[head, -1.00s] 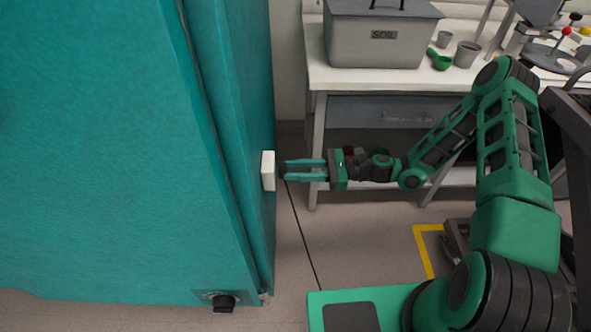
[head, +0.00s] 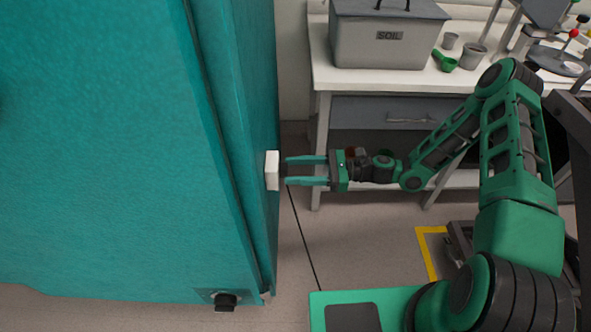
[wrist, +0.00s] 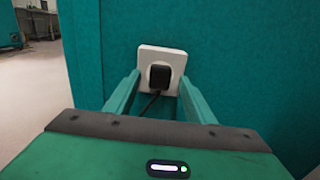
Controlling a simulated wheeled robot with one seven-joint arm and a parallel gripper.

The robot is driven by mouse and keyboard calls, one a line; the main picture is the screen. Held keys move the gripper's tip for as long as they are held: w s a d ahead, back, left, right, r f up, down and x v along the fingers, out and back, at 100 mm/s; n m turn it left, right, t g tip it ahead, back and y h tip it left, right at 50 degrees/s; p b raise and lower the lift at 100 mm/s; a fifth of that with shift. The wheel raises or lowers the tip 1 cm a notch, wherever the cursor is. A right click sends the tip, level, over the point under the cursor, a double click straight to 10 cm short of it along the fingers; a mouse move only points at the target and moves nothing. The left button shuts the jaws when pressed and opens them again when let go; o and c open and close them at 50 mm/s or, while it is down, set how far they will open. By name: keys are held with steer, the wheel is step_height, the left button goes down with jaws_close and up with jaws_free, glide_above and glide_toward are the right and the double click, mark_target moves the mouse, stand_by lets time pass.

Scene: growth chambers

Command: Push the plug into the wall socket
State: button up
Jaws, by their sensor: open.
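The white wall socket (head: 272,170) is mounted on the side of the teal chamber. It also shows in the wrist view (wrist: 147,60). The black plug (wrist: 160,76) sits at the face of the socket, with its dark cord (wrist: 150,103) hanging down toward me. In the head view the plug cannot be made out. My gripper (head: 290,171) is open and level with the socket, its fingertips just short of the socket face. In the wrist view its two fingers (wrist: 157,92) stand apart on either side of the plug, not touching it. How deep the plug sits is hard to tell.
A white bench (head: 400,75) at the back holds a grey soil bin (head: 388,42), a green scoop (head: 444,60) and cups. Floor between chamber and bench is open.

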steer(key=d, duration=1)
steer(key=shift+s+d, duration=0.15)
steer(key=shift+d, duration=0.15)
steer(key=s+d+r+n+g+h, duration=0.1)
steer(key=s+d+r+n+h, duration=0.35)
steer(key=s+d+h, duration=0.35)
steer(key=s+d+r+n+g+h, duration=0.2)
steer(key=s+d+r+n+h, duration=0.15)
steer(key=d+n+h, duration=0.45)
steer(key=s+d+r+t+h, duration=0.1)
steer(key=s+d+r, duration=0.5)
steer(key=s+r, duration=0.1)
steer(key=s+d+r+t, duration=0.1)
steer(key=s+d+r, duration=0.4)
steer(key=s+r, duration=0.2)
steer(key=shift+s+d+r+h, duration=0.2)
steer(key=shift+s+d+h, duration=0.2)
steer(key=shift+s, duration=0.95)
steer(key=shift+m, duration=0.25)
